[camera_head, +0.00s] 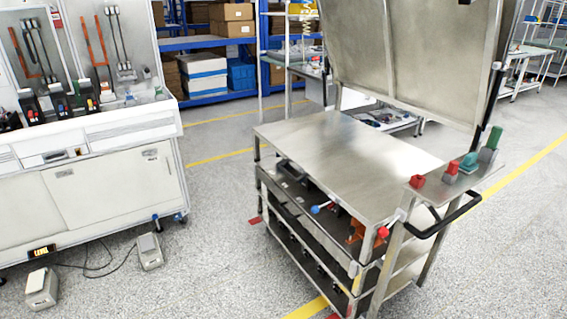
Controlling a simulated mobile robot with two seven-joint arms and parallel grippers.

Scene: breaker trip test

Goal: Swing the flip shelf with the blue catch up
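A steel cart (340,158) stands right of centre with a flat top. A blue ball-ended catch (316,209) sticks out at its front side, just below the top's edge. A red ball-ended catch (383,232) sits near the front right corner. A narrow steel shelf (470,183) stands out level at the cart's right end, by a black handle (445,215). A large steel panel (415,45) stands tilted up behind the top. I cannot tell which part the blue catch holds. Neither of my grippers is in view.
Red, teal and green pieces (468,162) stand on the right end shelf. A dark drawer or tray (300,192) shows under the cart top. A white test bench (100,185) stands left, with pedals (149,251) on the floor. Floor between bench and cart is clear.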

